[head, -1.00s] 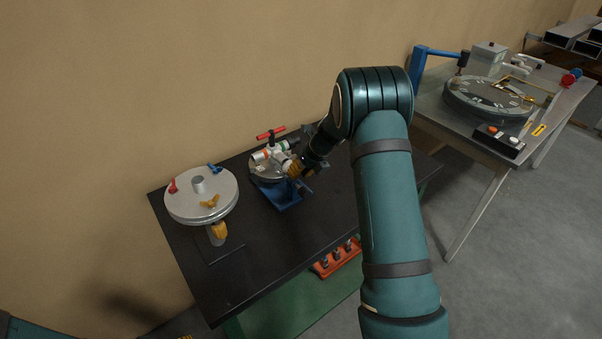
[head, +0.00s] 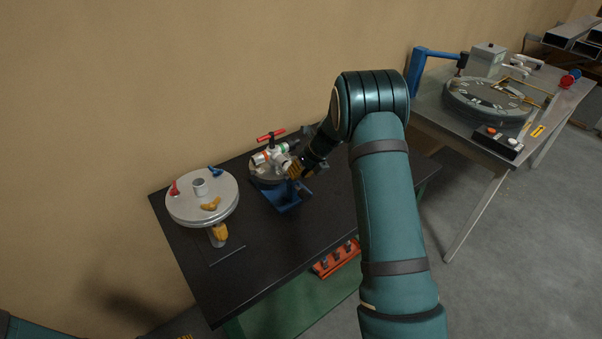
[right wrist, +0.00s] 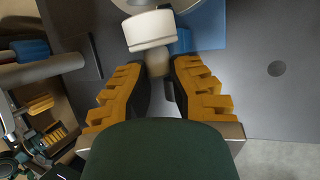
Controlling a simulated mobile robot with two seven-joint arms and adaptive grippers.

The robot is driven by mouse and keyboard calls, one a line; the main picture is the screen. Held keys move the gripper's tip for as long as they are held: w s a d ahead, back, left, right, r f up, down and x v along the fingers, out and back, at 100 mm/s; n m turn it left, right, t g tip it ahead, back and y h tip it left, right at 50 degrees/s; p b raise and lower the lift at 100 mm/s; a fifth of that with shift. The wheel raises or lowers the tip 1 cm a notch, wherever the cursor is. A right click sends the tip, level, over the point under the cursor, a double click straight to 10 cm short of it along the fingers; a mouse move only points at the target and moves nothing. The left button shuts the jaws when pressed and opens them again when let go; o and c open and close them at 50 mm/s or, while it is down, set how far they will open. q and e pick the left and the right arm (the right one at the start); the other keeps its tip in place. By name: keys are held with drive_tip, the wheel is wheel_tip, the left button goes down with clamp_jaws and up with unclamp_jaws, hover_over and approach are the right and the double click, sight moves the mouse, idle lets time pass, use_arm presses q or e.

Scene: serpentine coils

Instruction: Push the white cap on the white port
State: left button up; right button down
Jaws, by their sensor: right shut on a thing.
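My right gripper (head: 297,171) is at the front right of a valve fixture on the black table. In the right wrist view, its yellow fingers (right wrist: 168,75) are closed around a narrow light stem. A white cap-like cylinder (right wrist: 150,29) sits just past the fingertips, joined to or in line with that stem. In the head view the fixture shows a white pipe body (head: 278,154) with orange and green bands and a red handle (head: 271,135) on top. The contact between cap and port is too small to tell. My left gripper is not seen.
A round silver plate (head: 203,199) with red, blue and yellow handles stands at the left of the black table (head: 260,250). A grey table (head: 470,140) with a dial is at the right. The black table's front is clear.

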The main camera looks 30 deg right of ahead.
drive_tip(key=shift+w+a+p, duration=0.1)
drive_tip(key=shift+w+p, duration=0.35)
drive_tip(key=shift+w, duration=0.5)
drive_tip(key=shift+w, duration=0.1)
drive_tip(key=shift+w+p, duration=0.35)
drive_tip(key=shift+w+r, duration=0.1)
drive_tip(key=shift+w, duration=0.05)
drive_tip(key=c, duration=1)
unclamp_jaws()
drive_tip(key=shift+w, duration=0.1)
